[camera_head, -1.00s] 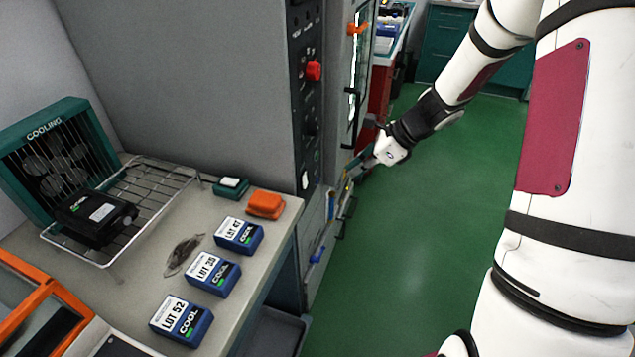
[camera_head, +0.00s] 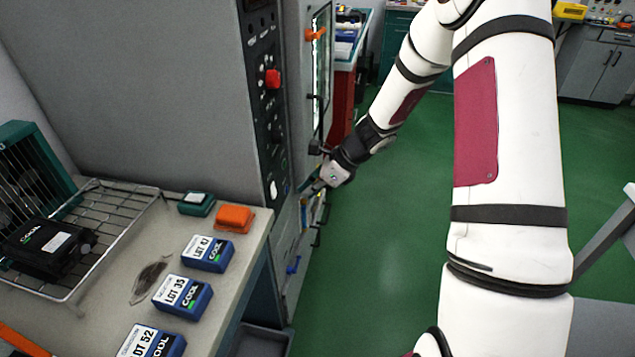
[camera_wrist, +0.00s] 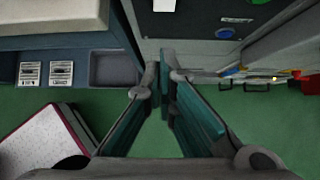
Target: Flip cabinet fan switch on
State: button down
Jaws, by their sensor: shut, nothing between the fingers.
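The tall grey cabinet (camera_head: 160,90) has a narrow dark control panel (camera_head: 258,50) on its front. A red knob (camera_head: 272,79) sticks out of the panel, and a small white switch-like part (camera_head: 273,189) sits near its lower end. I cannot read which control is the fan switch. In the wrist view, the dark panel (camera_wrist: 195,22) shows at the top with a white part (camera_wrist: 164,5) and a blue button (camera_wrist: 224,32). My gripper (camera_head: 308,188) is to the right of the panel's lower end. In the wrist view my gripper (camera_wrist: 165,68) is shut and empty, apart from the panel.
A bench (camera_head: 235,262) at left holds blue lot boxes (camera_head: 183,297), an orange block (camera_head: 234,218), a green block (camera_head: 196,203) and a wire rack (camera_head: 140,200). An orange door handle (camera_head: 316,34) juts out beyond the panel.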

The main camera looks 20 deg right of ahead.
aim_at(273, 190)
jog(key=w+a+f, duration=0.2)
jog(key=w+a, duration=0.1)
jog(key=a, duration=0.1)
jog(key=shift+w+a+f, duration=0.2)
jog(key=shift+a+f, duration=0.15)
jog(key=shift+a, duration=0.1)
jog(key=shift+w+a+f, duration=0.2)
jog(key=shift+r, duration=0.1)
